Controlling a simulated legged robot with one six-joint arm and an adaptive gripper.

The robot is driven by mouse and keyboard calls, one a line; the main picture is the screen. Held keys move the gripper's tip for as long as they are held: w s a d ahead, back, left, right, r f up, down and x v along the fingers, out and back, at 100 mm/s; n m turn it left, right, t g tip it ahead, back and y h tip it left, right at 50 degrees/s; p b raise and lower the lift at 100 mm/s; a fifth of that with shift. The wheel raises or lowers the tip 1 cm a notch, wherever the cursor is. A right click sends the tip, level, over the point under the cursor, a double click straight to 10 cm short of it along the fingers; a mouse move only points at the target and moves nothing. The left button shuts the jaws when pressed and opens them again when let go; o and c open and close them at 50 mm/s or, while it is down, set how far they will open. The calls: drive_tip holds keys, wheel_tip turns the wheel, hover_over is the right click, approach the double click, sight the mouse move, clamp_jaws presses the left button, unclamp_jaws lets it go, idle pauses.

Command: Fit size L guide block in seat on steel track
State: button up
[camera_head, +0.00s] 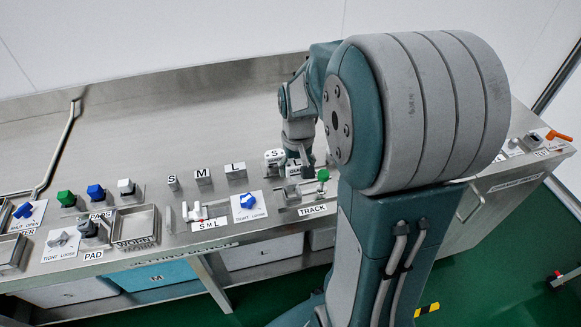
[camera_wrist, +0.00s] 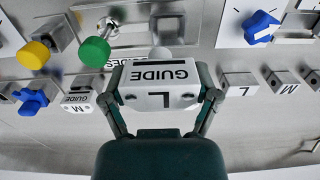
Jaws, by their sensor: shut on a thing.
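The size L guide block (camera_wrist: 160,84) is a pale block marked GUIDE and L. My gripper (camera_wrist: 163,100) is shut on it, with one finger on each side in the wrist view. In the head view my gripper (camera_head: 299,157) is over the back of the track station, and the block (camera_head: 293,170) shows under it, partly hidden. The steel track (camera_head: 291,195) lies just in front, by the TRACK label (camera_head: 312,209). The seat is hard to make out in either view. Whether the block touches anything below cannot be told.
A blue handle (camera_head: 247,200) and S, M, L blocks (camera_head: 203,176) are left.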

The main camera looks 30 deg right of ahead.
sight(292, 195)
drive_tip(key=shift+d+f, duration=0.5)
drive_tip(key=shift+d, duration=0.05)
drive_tip(key=shift+f, duration=0.35)
drive_tip(key=a+f, duration=0.1)
drive_tip(key=a, duration=0.1)
drive_tip(key=a+f, duration=0.1)
drive_tip(key=a, duration=0.1)
drive_tip(key=shift+f, duration=0.3)
drive_tip(key=shift+d+f, duration=0.15)
drive_tip(key=shift+f, duration=0.2)
drive_tip(key=shift+d+f, duration=0.3)
drive_tip(key=shift+d, duration=0.2)
drive_tip(key=shift+d+f, duration=0.3)
drive_tip(key=shift+d, duration=0.2)
drive_tip(key=shift+c, duration=0.6)
drive_tip(key=shift+o, duration=0.3)
drive_tip(key=shift+d+f, duration=0.1)
drive_tip(key=shift+d, duration=0.05)
drive_tip(key=shift+a, duration=0.5)
drive_tip(key=shift+c, duration=0.2)
drive_tip(key=shift+d+f, duration=0.1)
